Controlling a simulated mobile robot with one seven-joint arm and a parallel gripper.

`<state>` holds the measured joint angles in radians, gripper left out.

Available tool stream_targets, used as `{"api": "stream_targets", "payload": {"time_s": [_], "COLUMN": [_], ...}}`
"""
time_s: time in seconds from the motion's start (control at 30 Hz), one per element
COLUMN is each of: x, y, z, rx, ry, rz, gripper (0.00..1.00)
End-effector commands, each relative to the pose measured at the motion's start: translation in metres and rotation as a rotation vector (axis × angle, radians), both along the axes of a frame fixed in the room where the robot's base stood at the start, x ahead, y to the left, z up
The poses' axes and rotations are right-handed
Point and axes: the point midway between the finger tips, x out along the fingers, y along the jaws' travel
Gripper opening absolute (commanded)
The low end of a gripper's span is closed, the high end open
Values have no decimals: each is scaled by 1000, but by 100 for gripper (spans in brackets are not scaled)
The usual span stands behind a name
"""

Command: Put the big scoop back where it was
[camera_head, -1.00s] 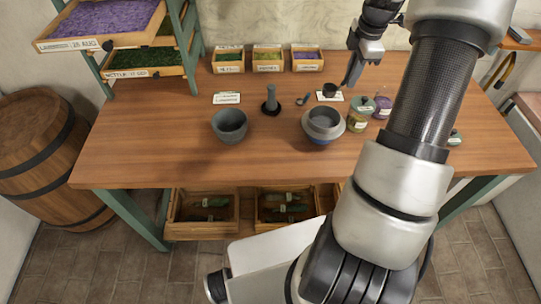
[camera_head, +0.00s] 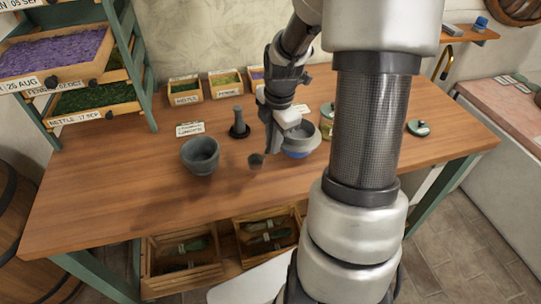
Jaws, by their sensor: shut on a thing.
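My gripper (camera_head: 272,147) is over the middle of the table, between the grey mortar (camera_head: 201,156) and the grey bowl with a blue base (camera_head: 299,144). It is shut on a scoop with a dark round cup (camera_head: 256,160). The cup points down and left, close to the tabletop; I cannot tell whether it touches. Most of the scoop's handle is hidden by the fingers. The small scoop is not visible now.
Seed boxes (camera_head: 186,90) line the back. A jar (camera_head: 327,124) is half hidden by my arm. The front left of the table (camera_head: 110,190) is clear.

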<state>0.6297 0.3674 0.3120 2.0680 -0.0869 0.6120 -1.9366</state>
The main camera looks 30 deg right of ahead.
Motion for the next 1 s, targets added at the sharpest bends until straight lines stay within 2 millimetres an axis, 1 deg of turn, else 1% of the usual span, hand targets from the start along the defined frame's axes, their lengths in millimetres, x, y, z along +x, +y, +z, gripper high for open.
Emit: {"api": "stream_targets", "payload": {"time_s": [0.13, 0.33, 0.6, 0.7, 0.73, 0.83, 1.0], "x": [0, 0, 0, 0, 0, 0, 0], "y": [0, 0, 0, 0, 0, 0, 0], "z": [-12, -39, -41, -44, -44, -43, -43], "rx": [1, 1, 0, 0, 0, 0, 0], "ry": [1, 1, -1, 0, 0, 0, 0], "rz": [1, 0, -1, -1, -1, -1, 0], "gripper": [0, 0, 0, 0, 14, 31, 31]}}
